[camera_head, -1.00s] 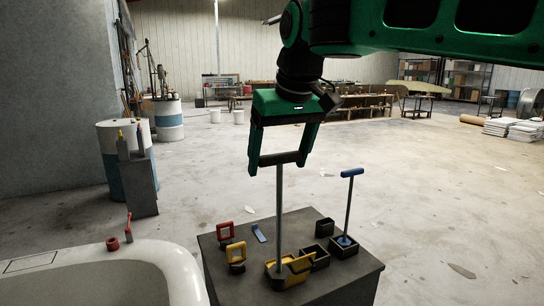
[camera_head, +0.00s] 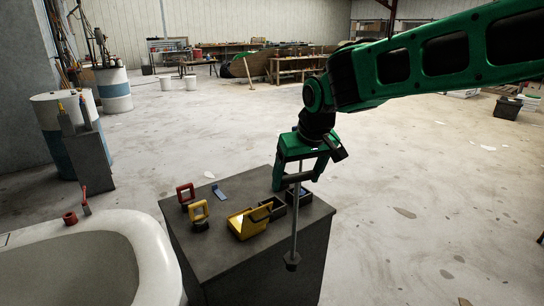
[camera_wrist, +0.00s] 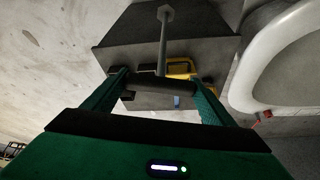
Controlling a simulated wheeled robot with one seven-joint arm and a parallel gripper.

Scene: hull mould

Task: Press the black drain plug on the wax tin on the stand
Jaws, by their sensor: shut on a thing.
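My gripper (camera_head: 295,180) is shut on the black crossbar (camera_wrist: 165,85) of a T-handled rod. The grey rod (camera_head: 295,222) hangs down to a dark angular foot (camera_head: 292,262), seen in front of the stand's near right side in the head view. The foot (camera_wrist: 165,13) is at the rod's far end in the wrist view. The dark stand (camera_head: 215,250) carries a yellow tin (camera_head: 248,223) with a raised flap and open black boxes (camera_head: 302,196). I cannot tell which is the wax tin, and I see no distinct drain plug.
A red frame (camera_head: 185,193), a yellow frame (camera_head: 198,211) and a blue flat piece (camera_head: 220,193) are on the stand's left half. A white tub (camera_head: 150,240) is close on the left. Open floor (camera_head: 430,210) lies to the right.

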